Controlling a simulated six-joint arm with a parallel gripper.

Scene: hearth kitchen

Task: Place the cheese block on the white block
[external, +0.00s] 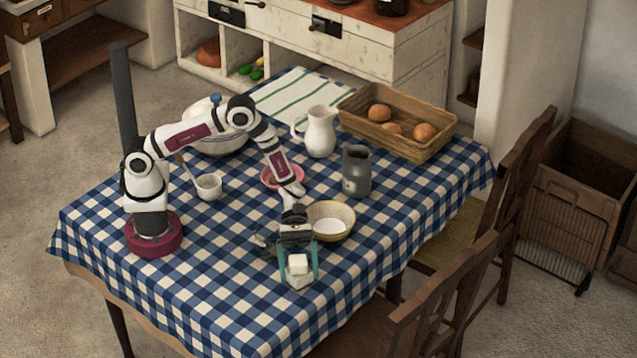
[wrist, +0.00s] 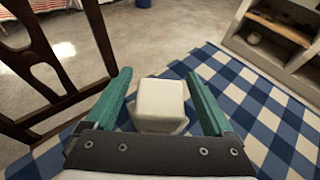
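Two pale blocks stand one on top of the other near the table's front edge. The upper, cream one, which I take for the cheese block (external: 298,264), rests on the slightly wider white block (external: 299,282). In the wrist view the cheese block (wrist: 161,97) sits between my fingers, with the white block (wrist: 155,126) partly hidden below it. My gripper (external: 298,267) points down with its teal fingers on either side of the cheese block. A gap shows between each finger and the block, so it is open around it.
A cream bowl (external: 331,221) stands close behind my gripper. A grey jug (external: 356,172), a white pitcher (external: 320,132), a small white cup (external: 209,186) and a bread basket (external: 400,140) stand farther back. Wooden chairs (external: 440,290) are right of the table. The checked cloth's (external: 200,290) front left is clear.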

